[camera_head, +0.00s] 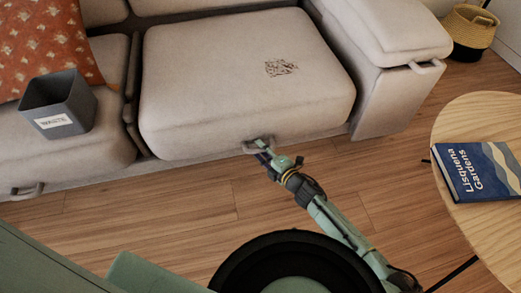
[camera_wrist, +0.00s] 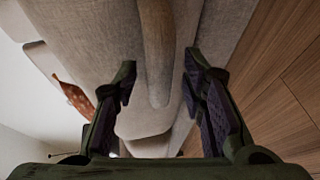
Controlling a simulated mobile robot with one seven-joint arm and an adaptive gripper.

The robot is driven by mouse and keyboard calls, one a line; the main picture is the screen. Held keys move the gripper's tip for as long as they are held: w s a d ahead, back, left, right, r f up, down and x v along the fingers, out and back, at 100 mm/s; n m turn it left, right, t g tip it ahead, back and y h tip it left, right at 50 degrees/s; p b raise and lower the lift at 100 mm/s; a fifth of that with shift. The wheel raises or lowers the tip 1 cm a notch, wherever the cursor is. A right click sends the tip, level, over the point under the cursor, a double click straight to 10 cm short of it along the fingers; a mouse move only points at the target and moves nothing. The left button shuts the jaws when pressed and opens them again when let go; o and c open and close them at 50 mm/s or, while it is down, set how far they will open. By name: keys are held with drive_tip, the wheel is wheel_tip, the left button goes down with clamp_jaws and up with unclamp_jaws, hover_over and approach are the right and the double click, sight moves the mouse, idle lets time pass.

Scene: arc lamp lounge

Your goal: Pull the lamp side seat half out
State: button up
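The light grey seat (camera_head: 240,75) at the right of the sofa carries a small dark patterned patch on top. A loop handle (camera_head: 250,148) sticks out low on its front face. My gripper (camera_head: 264,150) is at this handle, reaching in from the lower right. In the wrist view the two fingers of my gripper (camera_wrist: 162,90) stand apart, with the rounded bar of the handle (camera_wrist: 158,50) between them and visible gaps on both sides. Contact with the bar cannot be made out.
The left seat (camera_head: 60,155) bears a grey waste bin (camera_head: 62,100) and an orange cushion (camera_head: 45,45). The sofa arm (camera_head: 395,90) has its own handle. A round wooden table (camera_head: 470,220) with a blue book (camera_head: 480,172) stands at right. Wood floor (camera_head: 170,215) lies clear before the seat.

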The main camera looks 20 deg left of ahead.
drive_tip(key=shift+w+a+f, duration=0.1)
drive_tip(key=shift+w+a, duration=0.2)
drive_tip(key=shift+a, duration=0.15)
clamp_jaws()
idle(0.6)
